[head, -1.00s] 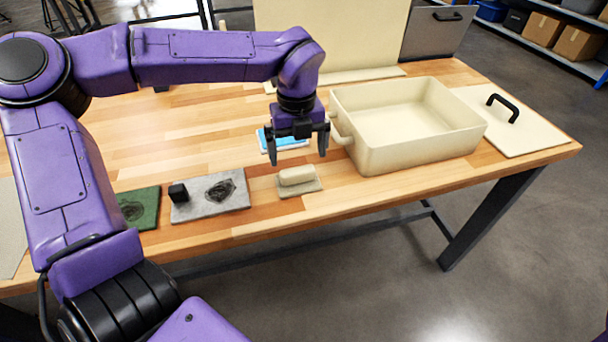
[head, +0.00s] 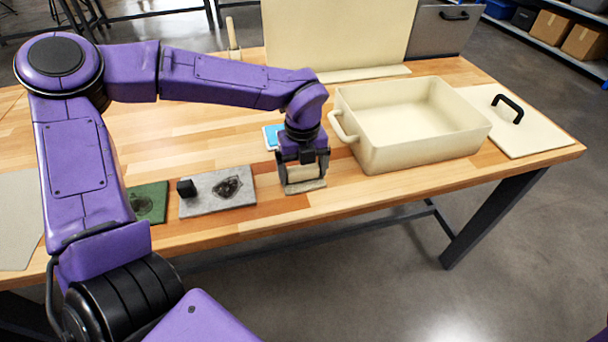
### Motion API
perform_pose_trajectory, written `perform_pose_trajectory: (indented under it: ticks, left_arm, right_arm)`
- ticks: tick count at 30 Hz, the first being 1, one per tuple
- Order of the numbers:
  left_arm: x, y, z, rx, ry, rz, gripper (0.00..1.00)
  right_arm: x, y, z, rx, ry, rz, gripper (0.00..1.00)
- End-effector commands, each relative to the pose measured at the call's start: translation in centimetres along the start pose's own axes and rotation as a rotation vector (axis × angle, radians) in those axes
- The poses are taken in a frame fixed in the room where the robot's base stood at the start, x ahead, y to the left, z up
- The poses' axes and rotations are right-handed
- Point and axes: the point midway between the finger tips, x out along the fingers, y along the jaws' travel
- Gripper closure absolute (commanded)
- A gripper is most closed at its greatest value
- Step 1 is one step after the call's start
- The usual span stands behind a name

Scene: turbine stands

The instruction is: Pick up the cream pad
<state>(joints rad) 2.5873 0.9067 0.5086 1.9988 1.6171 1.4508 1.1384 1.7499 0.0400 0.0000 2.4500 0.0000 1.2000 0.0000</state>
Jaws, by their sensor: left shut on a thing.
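The cream pad (head: 304,186) lies near the front edge of the wooden table, with a raised cream grip block (head: 303,174) on top. My left gripper (head: 304,178) has come down over it, fingers on both sides of the block, and is shut on it. The pad's flat base still appears to rest on the table. The gripper hides the pad's back part. My right gripper is not in view.
A grey pad with a black grip (head: 210,202) and a green pad (head: 150,200) lie to the left. A blue-and-white item (head: 271,136) lies behind the gripper. A large cream bin (head: 375,155) and a lid with a black handle (head: 535,137) stand right.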

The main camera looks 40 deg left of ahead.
Motion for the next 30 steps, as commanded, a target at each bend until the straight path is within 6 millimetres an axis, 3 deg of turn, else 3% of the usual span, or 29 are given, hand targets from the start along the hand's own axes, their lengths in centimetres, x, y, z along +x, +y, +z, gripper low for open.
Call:
perform_pose_trajectory:
  ticks: [5,11,18,24,30]
  left_arm:
    - [-0.4,0.0,0.0,0.001,0.0,0.001,0.43]
    - [-3.5,-0.1,-0.3,0.002,-0.004,-0.004,0.43]
    - [-9.1,-0.5,-6.1,0.005,-0.004,-0.002,0.43]
    - [-11.5,-0.9,-11.4,0.002,-0.003,0.001,0.43]
    - [-12.8,-1.1,-13.7,0.0,0.0,0.001,0.43]
  right_arm:
    - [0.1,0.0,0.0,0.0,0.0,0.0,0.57]
    - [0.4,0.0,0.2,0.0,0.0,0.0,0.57]
    - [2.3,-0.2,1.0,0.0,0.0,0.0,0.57]
    - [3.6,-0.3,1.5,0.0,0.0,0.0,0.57]
    - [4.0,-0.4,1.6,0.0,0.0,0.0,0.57]
